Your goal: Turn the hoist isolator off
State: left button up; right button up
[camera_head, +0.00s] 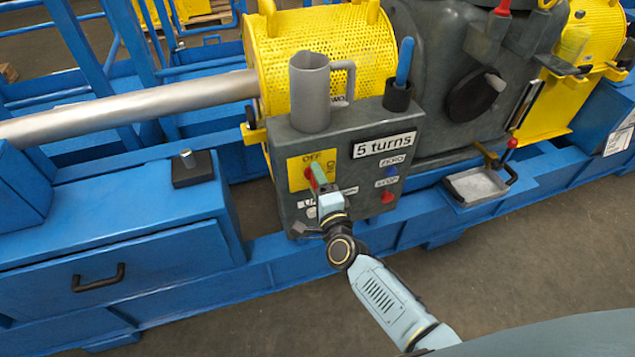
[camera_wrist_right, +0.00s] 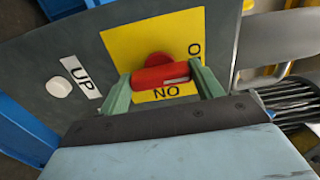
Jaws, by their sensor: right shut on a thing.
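The hoist isolator is a red handle (camera_wrist_right: 160,78) on a yellow plate (camera_head: 305,165) on the front of the grey control box. OFF is printed at the plate's top in the head view. My right gripper (camera_head: 316,178) reaches the plate from below. In the right wrist view its two green fingers (camera_wrist_right: 160,90) are closed on either end of the red handle. The fingers and wrist hide part of the plate and handle in the head view. My left gripper is not in view.
A white UP label (camera_wrist_right: 80,76) and a round pale button (camera_wrist_right: 59,87) sit beside the plate. Blue and red buttons (camera_head: 388,197) are at the box's right. A grey mug (camera_head: 310,95) and a black cup with a blue-handled tool (camera_head: 398,95) stand on top.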

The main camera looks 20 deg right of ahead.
jog(key=o, duration=1)
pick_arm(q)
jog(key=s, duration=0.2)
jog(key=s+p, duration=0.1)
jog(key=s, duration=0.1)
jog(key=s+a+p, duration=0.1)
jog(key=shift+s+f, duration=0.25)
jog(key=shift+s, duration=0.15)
pick_arm(e)
jog(key=s, duration=1.3)
jog(key=shift+s+d, duration=0.2)
jog(key=shift+s, duration=0.05)
jog(key=shift+f, duration=0.1)
